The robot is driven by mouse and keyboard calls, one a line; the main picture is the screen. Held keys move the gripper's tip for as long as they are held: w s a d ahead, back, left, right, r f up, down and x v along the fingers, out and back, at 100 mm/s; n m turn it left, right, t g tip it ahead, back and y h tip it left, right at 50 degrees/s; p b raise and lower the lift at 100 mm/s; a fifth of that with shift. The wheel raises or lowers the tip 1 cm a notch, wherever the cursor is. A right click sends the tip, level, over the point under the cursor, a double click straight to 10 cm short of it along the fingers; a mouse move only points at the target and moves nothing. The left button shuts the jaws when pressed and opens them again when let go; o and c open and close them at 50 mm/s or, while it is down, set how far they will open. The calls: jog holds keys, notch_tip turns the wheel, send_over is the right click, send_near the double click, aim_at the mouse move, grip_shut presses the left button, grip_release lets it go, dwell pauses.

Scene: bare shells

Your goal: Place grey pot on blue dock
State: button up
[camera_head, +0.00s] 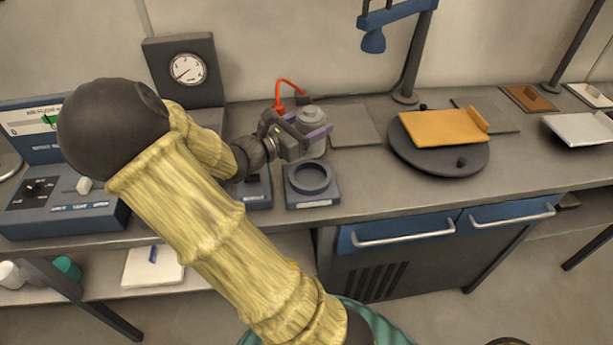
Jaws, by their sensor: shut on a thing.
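The grey pot (313,117) is a small lidded vessel just behind the blue dock. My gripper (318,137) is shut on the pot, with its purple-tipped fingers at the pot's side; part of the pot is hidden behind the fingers. The pot looks upright, and I cannot tell whether it is raised off the counter. The blue dock (313,200) is a small block with a dark round ring on top and a pale label on its front. Its ring looks empty, and it stands near the counter's front edge, just below my gripper in the picture.
A gauge box (187,70) stands at the back left, and a control console (62,190) is at left. A round turntable with an orange tray (444,127) is to the right. Bare counter lies between dock and turntable.

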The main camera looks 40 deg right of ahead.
jog(key=shift+s, duration=0.15)
jog(key=shift+s+f, duration=0.1)
jog(key=shift+f, duration=0.1)
notch_tip(320, 180, down, 5)
jog(key=shift+a+f+b, duration=0.1)
jog(key=shift+f+b, duration=0.1)
jog(key=shift+b, duration=0.25)
jog(key=shift+f, duration=0.15)
jog(key=shift+f, duration=1.9)
jog(key=shift+f+b, duration=0.2)
jog(key=shift+b, duration=0.1)
jog(key=o, duration=1.2)
